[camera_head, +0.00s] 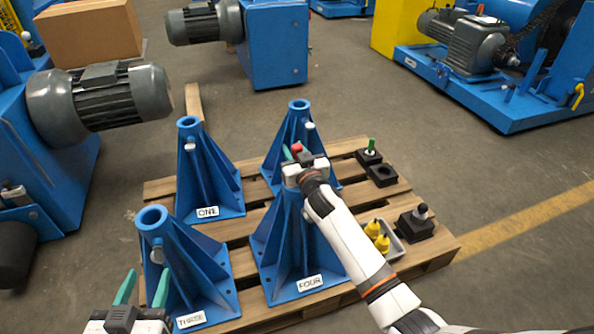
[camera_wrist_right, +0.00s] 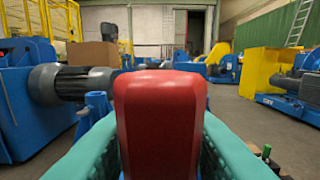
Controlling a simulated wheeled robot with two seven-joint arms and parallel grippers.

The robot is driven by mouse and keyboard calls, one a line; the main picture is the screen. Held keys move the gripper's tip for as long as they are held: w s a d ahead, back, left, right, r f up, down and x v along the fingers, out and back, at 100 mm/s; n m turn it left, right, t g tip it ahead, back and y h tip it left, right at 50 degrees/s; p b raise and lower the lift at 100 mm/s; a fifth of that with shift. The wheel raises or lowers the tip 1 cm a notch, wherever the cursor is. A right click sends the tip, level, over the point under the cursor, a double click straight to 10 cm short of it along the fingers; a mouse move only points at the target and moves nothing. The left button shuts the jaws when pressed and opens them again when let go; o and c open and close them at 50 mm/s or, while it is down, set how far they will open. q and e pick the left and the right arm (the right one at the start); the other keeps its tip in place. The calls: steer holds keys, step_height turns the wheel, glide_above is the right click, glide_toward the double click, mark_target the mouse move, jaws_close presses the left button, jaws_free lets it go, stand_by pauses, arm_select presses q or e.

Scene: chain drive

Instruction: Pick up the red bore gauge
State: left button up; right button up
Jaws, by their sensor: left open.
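The red bore gauge (camera_wrist_right: 160,120) fills the middle of the right wrist view, with a teal finger against each side. In the head view only a small red part (camera_head: 297,148) of it shows. My right gripper (camera_head: 296,157) is shut on it, over the top of the blue stand marked FOUR (camera_head: 287,250). The gripper hides that stand's bore and the lower part of the gauge, so I cannot tell whether the gauge is in the bore. My left gripper (camera_head: 143,289) is open and empty at the lower left, in front of the stand marked THREE (camera_head: 190,265).
Stand ONE (camera_head: 205,180) and another blue stand (camera_head: 299,125) are behind on the wooden pallet (camera_head: 440,243). At right are a green-topped gauge (camera_head: 371,145) in a block, an empty black block (camera_head: 382,175), yellow pieces (camera_head: 378,236) in a tray, and a grey-topped gauge (camera_head: 421,212).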

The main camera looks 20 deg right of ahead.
jaws_close()
stand_by(1.0)
steer(key=shift+r, duration=0.15)
